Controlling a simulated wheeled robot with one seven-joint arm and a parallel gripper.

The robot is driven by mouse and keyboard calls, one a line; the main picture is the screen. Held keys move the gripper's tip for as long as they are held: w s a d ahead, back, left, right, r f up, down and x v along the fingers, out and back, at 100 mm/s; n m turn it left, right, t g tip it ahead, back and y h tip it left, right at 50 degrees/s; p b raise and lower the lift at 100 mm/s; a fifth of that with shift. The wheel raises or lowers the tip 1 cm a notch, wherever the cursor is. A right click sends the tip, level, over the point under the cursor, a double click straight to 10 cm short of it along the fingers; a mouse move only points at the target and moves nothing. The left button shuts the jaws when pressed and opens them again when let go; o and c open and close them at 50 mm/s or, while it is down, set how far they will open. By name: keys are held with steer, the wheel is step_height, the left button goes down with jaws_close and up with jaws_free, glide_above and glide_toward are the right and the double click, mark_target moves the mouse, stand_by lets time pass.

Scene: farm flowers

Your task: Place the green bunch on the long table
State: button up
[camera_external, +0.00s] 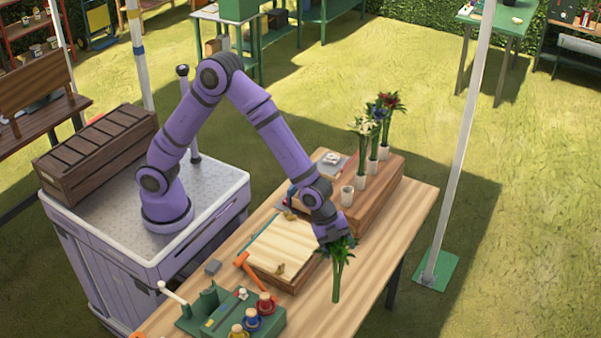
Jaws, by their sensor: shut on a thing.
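The green bunch (337,275) has dark leaves at the top and pale green stems pointing down. My gripper (338,241) is shut on it near the leaves, and the fingers are mostly hidden by the leaves and the wrist. The bunch is in front of the wooden long table (403,221) in this view, near its right edge. I cannot tell whether the stems touch the tabletop or hang above it.
A pale board (278,246), an orange-handled tool (247,265) and a green tray (217,323) with spools lie left. A white pole (462,150) stands right.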

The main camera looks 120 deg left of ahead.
steer(key=shift+f, duration=2.2)
steer(key=o, duration=1.2)
steer(key=v, duration=1.2)
steer(key=shift+r, duration=0.2)
